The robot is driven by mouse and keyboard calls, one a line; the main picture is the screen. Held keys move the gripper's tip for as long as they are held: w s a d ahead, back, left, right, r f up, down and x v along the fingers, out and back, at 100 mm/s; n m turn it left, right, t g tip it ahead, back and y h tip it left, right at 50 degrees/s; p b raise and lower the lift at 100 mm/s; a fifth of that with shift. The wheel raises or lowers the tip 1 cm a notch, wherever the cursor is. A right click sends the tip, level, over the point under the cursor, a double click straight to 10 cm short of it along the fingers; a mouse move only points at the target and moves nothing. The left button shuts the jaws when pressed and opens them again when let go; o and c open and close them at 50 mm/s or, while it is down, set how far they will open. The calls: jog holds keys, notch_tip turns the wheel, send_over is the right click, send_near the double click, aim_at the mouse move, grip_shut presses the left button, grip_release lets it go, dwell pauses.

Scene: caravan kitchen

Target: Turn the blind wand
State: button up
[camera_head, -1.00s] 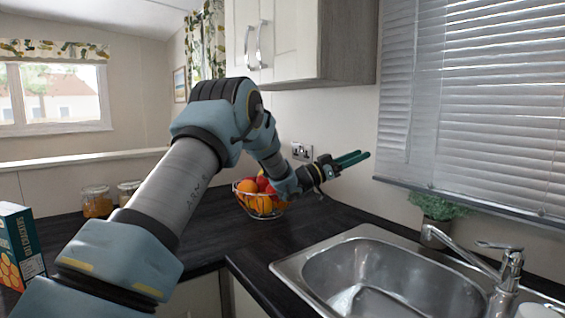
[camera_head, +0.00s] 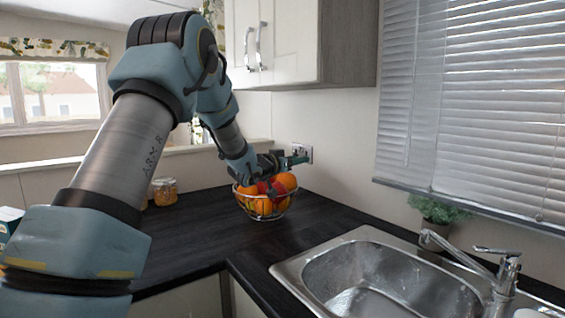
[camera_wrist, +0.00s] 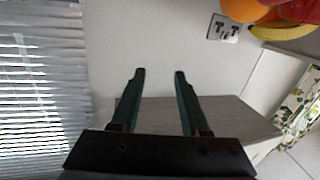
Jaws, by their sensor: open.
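The grey slatted blind (camera_head: 475,110) covers the window at the right of the head view. It also shows along the left edge of the wrist view (camera_wrist: 45,90).
A wire bowl of fruit (camera_head: 262,200) stands on the dark worktop beneath my gripper. A wall cabinet (camera_head: 345,45) hangs above. The sink (camera_head: 385,280), tap (camera_head: 508,270) and a green plant (camera_head: 438,210) lie below the blind. Jars stand at the left.

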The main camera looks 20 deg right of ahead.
jog(key=shift+w+a+f+n+t+y, duration=0.15)
jog(key=shift+w+a+n+y, duration=0.15)
jog(key=shift+a, duration=0.45)
jog(key=shift+w+a+f+n+t+y, duration=0.2)
jog(key=shift+a+y, duration=0.15)
jog(key=shift+a, duration=0.35)
jog(key=shift+w+a+f+n+t+y, duration=0.1)
jog(key=shift+w+a+n+t+y, duration=0.2)
jog(key=shift+a, duration=0.45)
jog(key=shift+s, duration=0.15)
jog(key=s+a+f+n+g+y, duration=0.1)
jog(key=s+a+f+n+y, duration=0.15)
jog(key=a, duration=0.55)
jog(key=s+a+f+n+y, duration=0.1)
jog(key=s+a+f+y, duration=0.2)
jog(key=a, duration=0.6)
jog(key=s+a+f+n+g+y, duration=0.1)
jog(key=a+f+n+y, duration=0.2)
jog(key=a, duration=0.5)
jog(key=s+a+f+g+y, duration=0.1)
jog(key=s+a+f+g, duration=0.1)
jog(key=s+a, duration=0.2)
jog(key=s+a+f+n+g+y, duration=0.1)
jog(key=s+a, duration=0.4)
jog(key=s, duration=0.6)
jog(key=s+a+f+n+g+y, duration=0.1)
jog(key=s+a+f+g+y, duration=0.1)
jog(key=s+a, duration=0.3)
jog(key=s+f+g, duration=0.1)
jog(key=s, duration=0.2)
